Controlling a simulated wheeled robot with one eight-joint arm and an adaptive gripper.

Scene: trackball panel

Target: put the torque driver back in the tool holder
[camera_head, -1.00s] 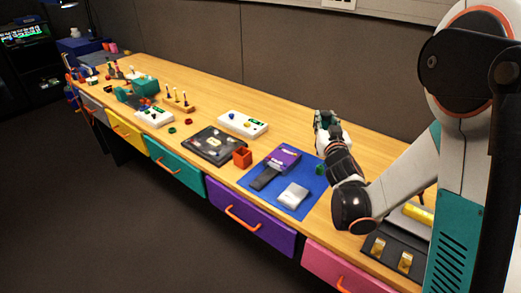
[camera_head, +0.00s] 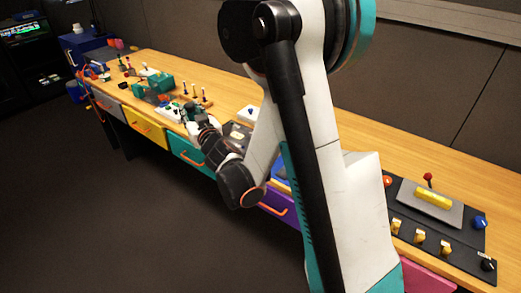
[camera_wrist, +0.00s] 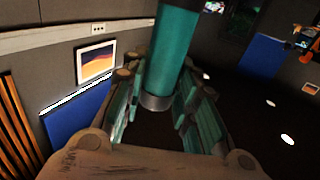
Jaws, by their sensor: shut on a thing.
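The torque driver shows in the wrist view as a thick teal cylinder (camera_wrist: 173,50) with a grey band at its near end. It lies between the teal-padded fingers of my gripper (camera_wrist: 158,105), which are shut on it. In the head view my gripper (camera_head: 194,116) is over the front edge of the bench, above the teal drawer; the driver is hard to make out there. A small wooden block with several upright tools (camera_head: 207,102), which looks like the tool holder, stands on the bench just behind and right of my gripper.
A black control panel (camera_head: 455,243) with knobs and switches lies at the right. Drawer handles (camera_head: 191,159) jut from the front.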

